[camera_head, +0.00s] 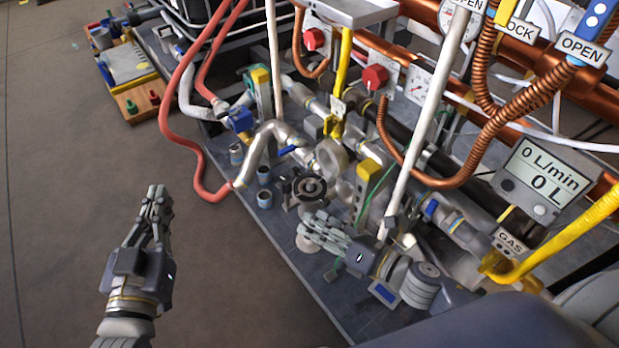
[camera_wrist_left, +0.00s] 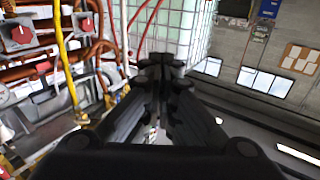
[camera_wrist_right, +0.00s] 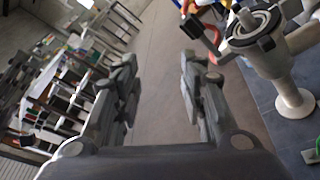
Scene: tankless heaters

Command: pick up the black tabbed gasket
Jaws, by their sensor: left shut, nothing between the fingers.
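A black ring with blocky tabs (camera_wrist_right: 252,27), which looks like the black tabbed gasket, sits around the top of a grey fitting at the upper right of the right wrist view. What seems to be the same ring (camera_head: 309,187) shows in the head view among the pipes. My right gripper (camera_wrist_right: 160,85) is open and empty, with the ring to the right of its fingers. In the head view its fingers (camera_head: 325,230) are below the ring, apart from it. My left gripper (camera_head: 157,197) is shut and empty over bare floor; its fingers meet in the left wrist view (camera_wrist_left: 162,72).
The fitting has a white round foot (camera_wrist_right: 296,103) on the grey platform (camera_head: 330,290). Pipes, a yellow valve handle (camera_head: 333,125), a white sloping pole (camera_head: 420,130) and red hoses (camera_head: 180,140) crowd the area. The floor (camera_head: 80,200) at the left is clear.

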